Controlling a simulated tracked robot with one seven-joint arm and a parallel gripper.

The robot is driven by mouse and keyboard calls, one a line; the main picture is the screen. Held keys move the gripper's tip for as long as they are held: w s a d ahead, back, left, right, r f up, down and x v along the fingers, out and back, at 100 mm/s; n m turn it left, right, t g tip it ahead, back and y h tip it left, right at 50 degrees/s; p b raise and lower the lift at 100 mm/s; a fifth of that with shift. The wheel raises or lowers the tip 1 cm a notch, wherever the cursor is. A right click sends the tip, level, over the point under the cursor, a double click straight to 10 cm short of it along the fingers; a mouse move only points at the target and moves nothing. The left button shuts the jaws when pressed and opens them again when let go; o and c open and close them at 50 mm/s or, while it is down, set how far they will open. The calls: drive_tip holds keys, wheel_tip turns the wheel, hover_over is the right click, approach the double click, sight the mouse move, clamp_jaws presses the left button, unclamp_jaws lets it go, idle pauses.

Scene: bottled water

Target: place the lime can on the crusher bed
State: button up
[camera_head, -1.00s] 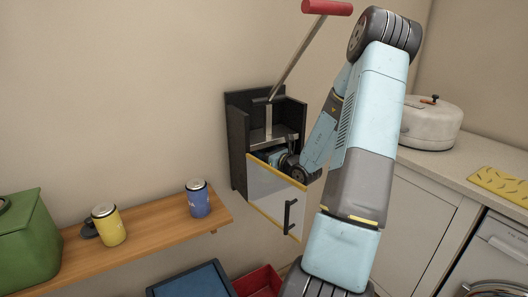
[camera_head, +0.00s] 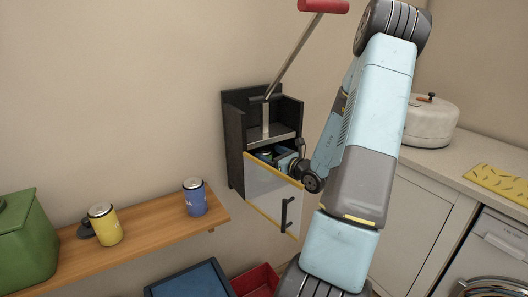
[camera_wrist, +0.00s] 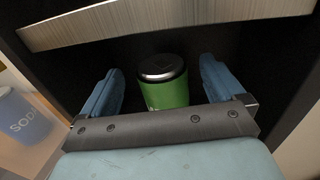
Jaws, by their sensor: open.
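The lime can (camera_wrist: 165,82) stands upright inside the dark crusher in the wrist view, between the two spread blue fingers of my gripper (camera_wrist: 160,88). Gaps show between the can and both fingers. In the head view my gripper (camera_head: 285,160) reaches into the crusher's (camera_head: 236,140) opening, above the yellow-edged clear door (camera_head: 270,193). The crusher's metal plate (camera_wrist: 150,22) is above the can. The bed under the can is hidden by my gripper.
A yellow can (camera_head: 105,226) and a blue can (camera_head: 195,198) stand on the wooden shelf (camera_head: 150,228). A green box (camera_head: 25,240) is at the left. A blue bin (camera_head: 190,281) and a red bin (camera_head: 258,281) are below. The crusher's red-handled lever (camera_head: 322,5) is raised.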

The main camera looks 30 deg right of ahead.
drive_tip(key=v, duration=0.6)
drive_tip(key=shift+c, duration=0.4)
idle(0.8)
